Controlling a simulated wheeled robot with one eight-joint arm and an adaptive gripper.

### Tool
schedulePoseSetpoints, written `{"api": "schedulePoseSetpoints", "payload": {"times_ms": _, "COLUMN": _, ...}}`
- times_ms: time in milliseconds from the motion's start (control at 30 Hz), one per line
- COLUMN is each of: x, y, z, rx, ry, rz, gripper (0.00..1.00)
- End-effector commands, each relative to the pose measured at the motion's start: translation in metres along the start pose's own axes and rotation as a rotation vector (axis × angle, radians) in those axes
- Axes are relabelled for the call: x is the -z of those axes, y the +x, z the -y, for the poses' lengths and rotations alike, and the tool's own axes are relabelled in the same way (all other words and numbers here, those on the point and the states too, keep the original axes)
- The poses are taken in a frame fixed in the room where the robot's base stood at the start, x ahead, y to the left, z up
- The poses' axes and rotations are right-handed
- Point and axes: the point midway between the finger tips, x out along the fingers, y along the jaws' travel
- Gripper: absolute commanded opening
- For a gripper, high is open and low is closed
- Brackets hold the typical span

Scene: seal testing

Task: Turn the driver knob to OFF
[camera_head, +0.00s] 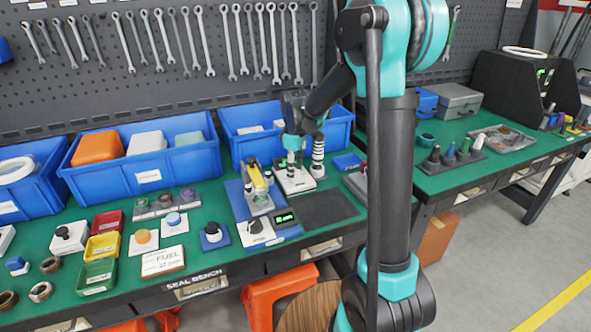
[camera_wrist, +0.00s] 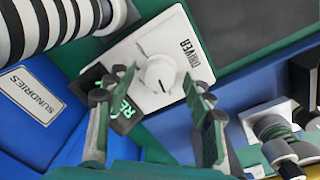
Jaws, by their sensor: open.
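The driver (camera_wrist: 170,33) is a white box with a dark label and a partly hidden green display (camera_wrist: 124,112) in the wrist view. Its round white knob (camera_wrist: 158,76) has a dark pointer line and faces the camera. My gripper (camera_wrist: 154,79) is open, with one finger on each side of the knob; I cannot tell whether either finger touches it. In the head view, my gripper (camera_head: 291,160) points down over the driver (camera_head: 300,184), and the knob is hard to make out there. The knob's position markings are not readable.
A black-and-white striped column (camera_head: 318,157) stands close beside the driver. A blue-based rig (camera_head: 262,206) with a yellow part stands to its left. Blue bins (camera_head: 245,118) stand behind. A dark mat (camera_head: 328,206) in front is clear.

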Motion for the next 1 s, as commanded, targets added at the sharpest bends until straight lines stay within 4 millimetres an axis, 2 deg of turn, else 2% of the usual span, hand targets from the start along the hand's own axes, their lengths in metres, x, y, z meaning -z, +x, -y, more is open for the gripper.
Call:
{"api": "schedulePoseSetpoints", "payload": {"times_ms": 200, "x": 0.0, "y": 0.0, "z": -0.0001, "rx": 0.0, "ry": 0.0, "rz": 0.0, "gripper": 0.51}}
{"api": "schedulePoseSetpoints", "payload": {"times_ms": 600, "x": 0.0001, "y": -0.0002, "z": -0.0001, "rx": 0.0, "ry": 0.0, "rz": 0.0, "gripper": 0.03}}
{"api": "schedulePoseSetpoints", "payload": {"times_ms": 1000, "x": 0.0003, "y": -0.0003, "z": -0.0001, "rx": 0.0, "ry": 0.091, "rz": 0.004, "gripper": 0.03}}
